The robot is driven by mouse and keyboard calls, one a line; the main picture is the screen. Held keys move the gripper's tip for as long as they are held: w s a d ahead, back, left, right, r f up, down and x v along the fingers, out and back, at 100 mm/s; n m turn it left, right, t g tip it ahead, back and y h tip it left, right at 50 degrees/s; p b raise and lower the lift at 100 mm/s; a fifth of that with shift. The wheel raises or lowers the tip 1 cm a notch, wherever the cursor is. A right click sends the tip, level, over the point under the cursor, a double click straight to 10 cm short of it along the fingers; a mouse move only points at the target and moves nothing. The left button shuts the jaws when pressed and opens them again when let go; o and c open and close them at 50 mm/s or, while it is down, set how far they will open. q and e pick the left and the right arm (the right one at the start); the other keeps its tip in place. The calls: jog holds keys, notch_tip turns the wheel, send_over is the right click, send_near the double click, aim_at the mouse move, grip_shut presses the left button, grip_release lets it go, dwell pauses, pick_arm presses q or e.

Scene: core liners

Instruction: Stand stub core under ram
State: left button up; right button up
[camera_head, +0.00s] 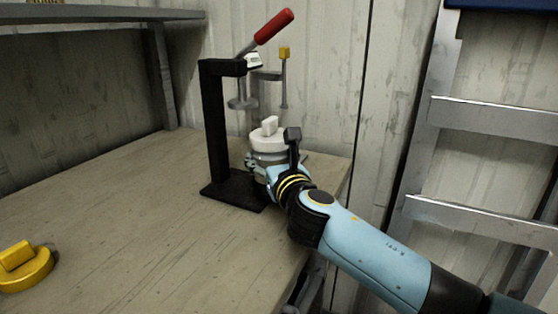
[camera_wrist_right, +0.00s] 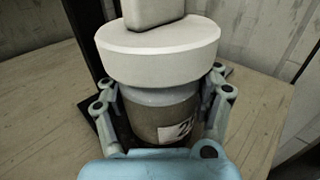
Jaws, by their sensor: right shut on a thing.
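The stub core (camera_wrist_right: 160,112) is a short brown-grey cylinder with a pale label and a wide white cap with a raised grip. In the head view its white cap (camera_head: 268,138) shows beside the press. My right gripper (camera_wrist_right: 165,125) is shut around the core's body, and the core looks upright. The press has a black frame (camera_head: 213,130), a red lever (camera_head: 273,26) and a round grey ram (camera_head: 243,103). The core is close to the ram, slightly right of it and lower in the head view. Whether its bottom touches the base (camera_head: 233,195) is hidden. My left gripper is out of view.
A yellow cap with a raised grip (camera_head: 25,268) lies on the wooden bench (camera_head: 130,220) at the lower left. The bench between it and the press is clear. A metal ladder (camera_head: 480,120) stands at the right, and a grey shelf (camera_head: 100,18) is at upper left.

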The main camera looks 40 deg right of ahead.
jog(key=shift+w+a+r+b, duration=0.15)
jog(key=shift+w+a, duration=0.25)
jog(key=shift+w, duration=0.55)
jog(key=shift+w+a+f+b, duration=0.1)
jog(key=shift+w+a+b, duration=0.2)
jog(key=shift+w, duration=0.6)
jog(key=shift+w+a+r+b, duration=0.15)
jog(key=shift+w+a, duration=0.3)
jog(key=shift+w, duration=0.5)
jog(key=shift+f, duration=0.4)
jog(key=o, duration=1.2)
jog(key=shift+o, duration=0.4)
jog(key=shift+s, duration=0.1)
jog(key=shift+p+v, duration=0.5)
jog(key=shift+v, duration=4.45)
